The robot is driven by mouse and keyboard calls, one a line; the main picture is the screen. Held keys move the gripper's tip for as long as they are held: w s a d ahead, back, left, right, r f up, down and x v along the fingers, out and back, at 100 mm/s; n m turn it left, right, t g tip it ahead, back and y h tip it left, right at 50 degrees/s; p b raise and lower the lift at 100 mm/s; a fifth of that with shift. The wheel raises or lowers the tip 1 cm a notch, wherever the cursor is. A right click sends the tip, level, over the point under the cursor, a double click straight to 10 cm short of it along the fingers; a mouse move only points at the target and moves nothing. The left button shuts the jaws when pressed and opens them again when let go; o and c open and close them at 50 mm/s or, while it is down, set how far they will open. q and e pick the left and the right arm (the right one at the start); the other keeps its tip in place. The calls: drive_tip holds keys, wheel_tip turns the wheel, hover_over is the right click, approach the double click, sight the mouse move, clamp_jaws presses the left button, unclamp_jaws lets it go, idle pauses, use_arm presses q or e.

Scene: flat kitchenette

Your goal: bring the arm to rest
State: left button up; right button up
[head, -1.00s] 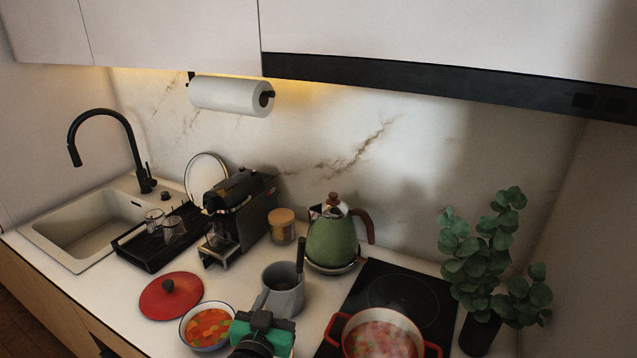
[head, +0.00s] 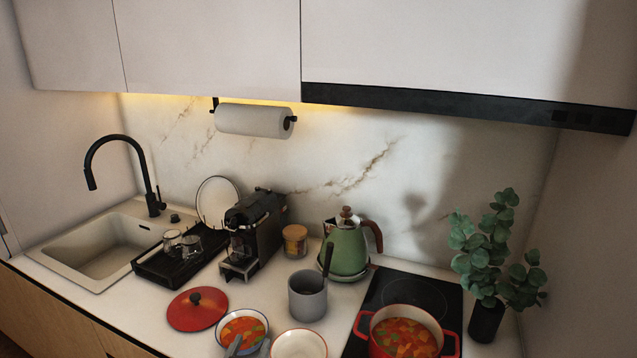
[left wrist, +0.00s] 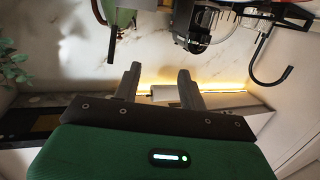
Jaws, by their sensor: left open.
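My left gripper shows at the bottom edge of the head view, where its two grey fingertips (head: 249,347) appear in front of the soup bowl (head: 243,327). In the left wrist view its two fingers (left wrist: 158,78) stand apart with nothing held between them. The wrist picture is upside down, with the wall and the paper towel roll beyond the fingers. My right gripper is in neither view.
A pale bowl (head: 299,345), a grey pot with a dark handle (head: 307,302) and a red pot of soup (head: 362,325) stand nearby. A red lid (head: 197,311), green kettle (head: 346,250), coffee machine (head: 262,232) and plant (head: 490,255) are further off.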

use_arm(q)
drive_tip(key=s+a+f+g+y, duration=0.1)
drive_tip(key=s+a+f+g, duration=0.3)
drive_tip(key=s, duration=0.5)
drive_tip(key=s+a+f+g, duration=0.2)
drive_tip(key=s+f+g, duration=0.3)
drive_tip(key=s+f, duration=0.25)
drive_tip(key=s+a+f+g+y, duration=0.1)
drive_tip(key=s+a+f+g, duration=0.3)
drive_tip(key=s, duration=0.6)
wheel_tip(320, 180, down, 32)
drive_tip(key=d+g, duration=0.1)
drive_tip(key=s+a+f+g, duration=0.1)
drive_tip(key=s+a+f, duration=0.2)
drive_tip(key=s+f, duration=1.6)
drive_tip(key=shift+a+m+g, duration=0.15)
drive_tip(key=shift+m+g, duration=0.15)
drive_tip(key=shift+m, duration=0.1)
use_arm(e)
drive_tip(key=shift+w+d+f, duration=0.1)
use_arm(q)
drive_tip(key=shift+s, duration=0.1)
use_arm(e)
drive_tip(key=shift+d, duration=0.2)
